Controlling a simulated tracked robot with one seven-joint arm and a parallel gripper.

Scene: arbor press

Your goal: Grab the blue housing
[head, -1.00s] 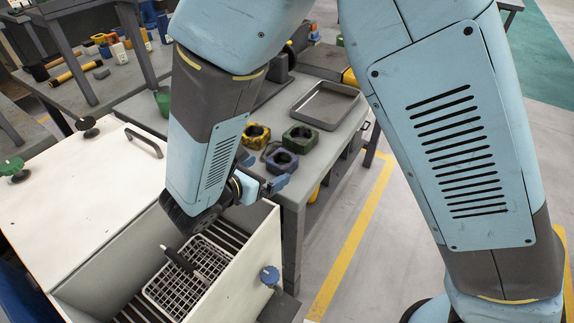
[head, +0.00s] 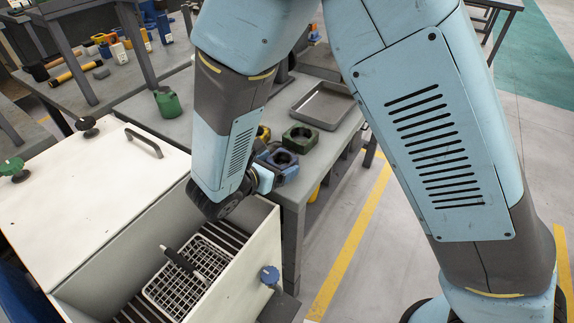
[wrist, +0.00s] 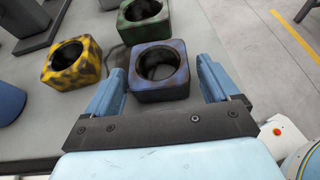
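The blue housing (wrist: 159,88) is a worn square block with a round bore, standing on the grey bench. In the wrist view my gripper (wrist: 157,82) is open, with one blue finger on each side of the housing's near part. I cannot tell whether either finger touches it. In the head view the blue housing (head: 284,163) shows just right of my gripper (head: 279,172), partly hidden by it. A green housing (wrist: 143,20) stands behind it, and a yellow and black housing (wrist: 72,64) stands to the left.
A grey metal tray (head: 322,104) lies on the bench behind the housings. A green container (head: 168,102) stands at the bench's left. In front is an open white cabinet (head: 250,262) with a wire basket (head: 185,283) inside.

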